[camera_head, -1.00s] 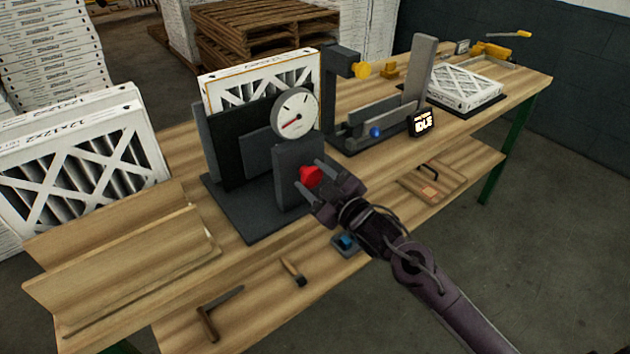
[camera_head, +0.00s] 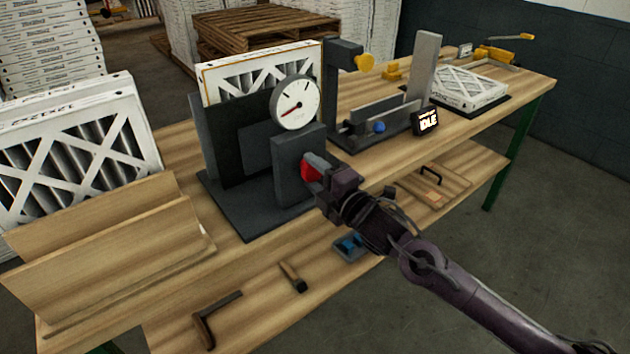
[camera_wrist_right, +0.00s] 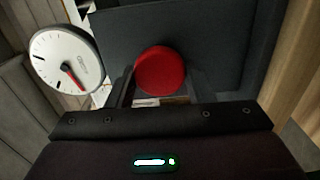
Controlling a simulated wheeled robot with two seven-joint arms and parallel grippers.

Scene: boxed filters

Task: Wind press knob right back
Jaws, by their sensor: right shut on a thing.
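The red press knob (camera_head: 311,170) is on the front of the dark grey press block (camera_head: 291,178) in the head view. My right gripper (camera_head: 318,178) is shut on the knob, with its fingers at the knob's sides. In the right wrist view the knob (camera_wrist_right: 160,71) is a round red disc between my right gripper's fingers (camera_wrist_right: 160,88). A dial gauge (camera_head: 297,102) with a red needle sits above the block, and it also shows in the wrist view (camera_wrist_right: 60,60). A white-framed filter (camera_head: 215,75) stands in the press. My left gripper is not in view.
Behind to the right is a fixture with a blue knob (camera_head: 379,127), a yellow knob (camera_head: 364,63) and a small IDLE display (camera_head: 425,122). A flat boxed filter (camera_head: 467,88) lies farther right. Wooden boards (camera_head: 110,245) are at left. Tools lie on the lower shelf (camera_head: 270,320).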

